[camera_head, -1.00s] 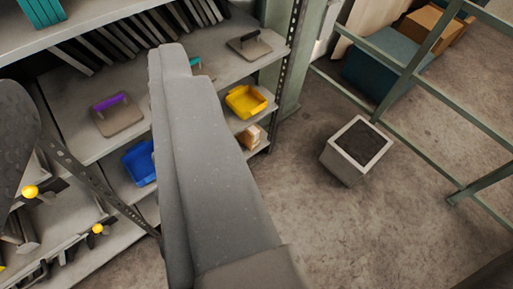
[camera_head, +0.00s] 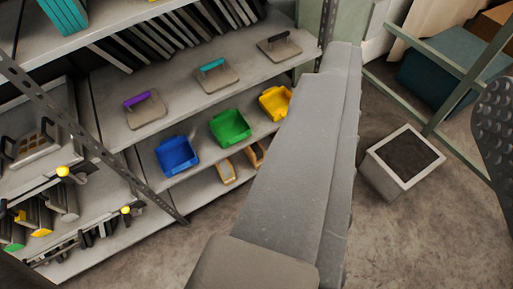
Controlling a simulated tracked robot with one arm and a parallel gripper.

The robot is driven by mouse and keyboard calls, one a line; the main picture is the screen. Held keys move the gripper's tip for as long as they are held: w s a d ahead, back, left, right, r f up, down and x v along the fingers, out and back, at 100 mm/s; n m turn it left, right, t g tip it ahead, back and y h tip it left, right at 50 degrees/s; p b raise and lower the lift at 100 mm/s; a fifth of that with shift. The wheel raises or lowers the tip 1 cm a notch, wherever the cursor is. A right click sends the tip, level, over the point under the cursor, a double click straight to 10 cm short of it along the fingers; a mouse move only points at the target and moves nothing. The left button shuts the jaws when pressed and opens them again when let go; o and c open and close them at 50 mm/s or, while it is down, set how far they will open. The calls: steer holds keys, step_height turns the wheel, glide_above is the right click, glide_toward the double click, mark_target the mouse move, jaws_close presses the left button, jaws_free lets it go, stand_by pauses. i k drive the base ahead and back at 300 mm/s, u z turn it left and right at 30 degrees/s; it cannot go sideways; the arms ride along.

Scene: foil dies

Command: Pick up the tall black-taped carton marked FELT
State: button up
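I can make out no tall carton with black tape or a FELT mark in this view. A tan box (camera_head: 496,24) shows in part at the top right corner, cut off by the frame; I see no mark on it. A dark studded pad (camera_head: 496,135) at the right edge appears to be part of my gripper. Its other side is out of view, so I cannot tell whether it is open or shut. My grey arm link crosses the middle and hides part of the shelves and floor.
Shelves hold trowels with purple (camera_head: 145,107), teal (camera_head: 214,74) and black handles, and blue (camera_head: 177,156), green (camera_head: 230,128) and yellow (camera_head: 276,103) bins. A pale square bin (camera_head: 387,180) stands on the floor by a green rail (camera_head: 455,70). A teal box (camera_head: 435,80) is behind the rail.

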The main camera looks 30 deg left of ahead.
mark_target(255, 152)
steer(key=z, duration=0.1)
steer(key=i, duration=1)
steer(key=u, duration=0.1)
